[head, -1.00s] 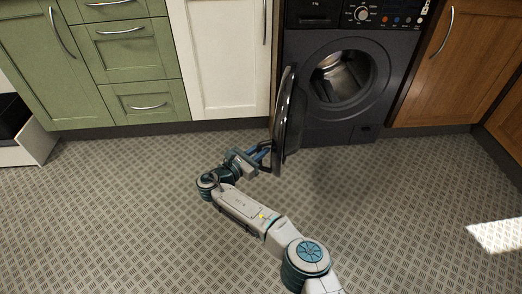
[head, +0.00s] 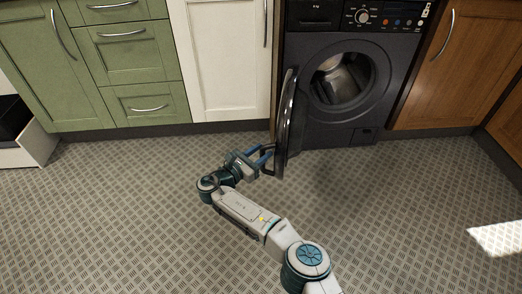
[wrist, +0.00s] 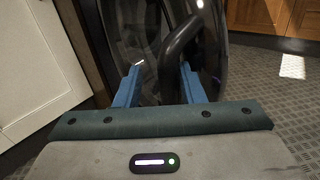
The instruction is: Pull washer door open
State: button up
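The dark washer (head: 345,115) stands between the cabinets with its round door (head: 290,125) swung wide open to the left. The door is seen nearly edge-on in the head view, and the drum (head: 342,80) shows inside. My gripper (head: 266,155) is low at the door's left side, by its dark curved handle (head: 268,166). In the wrist view the handle (wrist: 172,62) rises between my two blue fingers (wrist: 162,84). The fingers are apart, with gaps beside the handle; I cannot tell whether one touches it.
A white cabinet (head: 222,60) and green drawers (head: 130,55) stand left of the washer. A wooden cabinet (head: 440,75) stands on the right. An open white drawer (head: 30,148) is at far left. The patterned floor (head: 110,220) is clear around my arm.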

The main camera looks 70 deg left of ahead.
jog(key=p+v, duration=0.4)
jog(key=v, duration=0.9)
jog(key=shift+s, duration=0.35)
